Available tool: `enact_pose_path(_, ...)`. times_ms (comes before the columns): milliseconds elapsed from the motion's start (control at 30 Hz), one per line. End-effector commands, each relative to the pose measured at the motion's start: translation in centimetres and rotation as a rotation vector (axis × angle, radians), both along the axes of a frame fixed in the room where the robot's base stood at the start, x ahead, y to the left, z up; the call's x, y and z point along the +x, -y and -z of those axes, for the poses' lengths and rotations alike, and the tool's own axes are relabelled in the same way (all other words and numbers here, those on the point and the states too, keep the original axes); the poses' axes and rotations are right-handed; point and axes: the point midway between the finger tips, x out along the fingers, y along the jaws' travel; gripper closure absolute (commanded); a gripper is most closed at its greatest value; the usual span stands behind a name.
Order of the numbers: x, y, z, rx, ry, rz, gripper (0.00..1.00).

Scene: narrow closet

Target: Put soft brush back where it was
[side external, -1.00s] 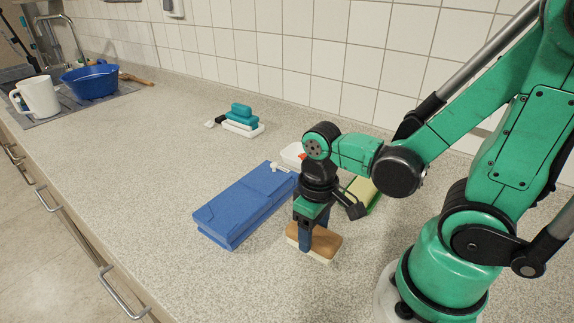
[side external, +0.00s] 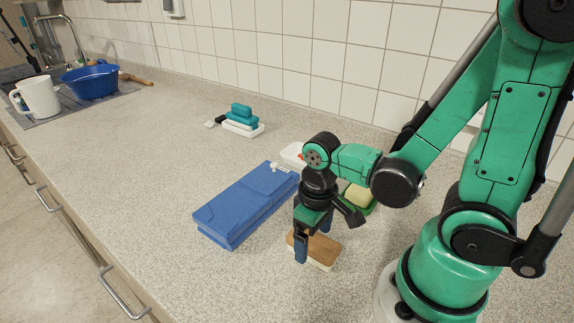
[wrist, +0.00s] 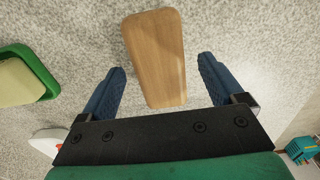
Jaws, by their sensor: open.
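The soft brush (side external: 325,248), with a flat wooden back and a pale underside, lies wooden side up on the speckled counter below my gripper (side external: 315,247). In the wrist view the brush (wrist: 155,57) shows as a long wooden block between the two blue fingers of my gripper (wrist: 163,72). The fingers are open, with a gap of bare counter on each side of the brush. Part of the brush is hidden by a finger in the side view.
A folded blue case (side external: 240,208) lies left of the brush. A green tray (side external: 372,208) with a yellowish block is behind it. A white mug (side external: 40,97) and blue basin (side external: 92,82) are far left. The front counter is clear.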

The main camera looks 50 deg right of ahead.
Motion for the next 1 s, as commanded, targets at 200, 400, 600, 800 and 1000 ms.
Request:
enact_pose_path(200,0.1,0.0,-1.3,0.000,0.000,0.000,0.12)
enact_pose_path(400,-0.1,0.0,-3.1,0.000,0.000,0.000,0.12)
enact_pose_path(600,0.0,0.0,-5.3,0.000,0.000,0.000,0.12)
enact_pose_path(800,0.0,0.0,-7.9,0.000,0.000,0.000,0.12)
enact_pose_path(1000,0.0,0.0,-10.3,0.000,-0.001,0.000,0.12)
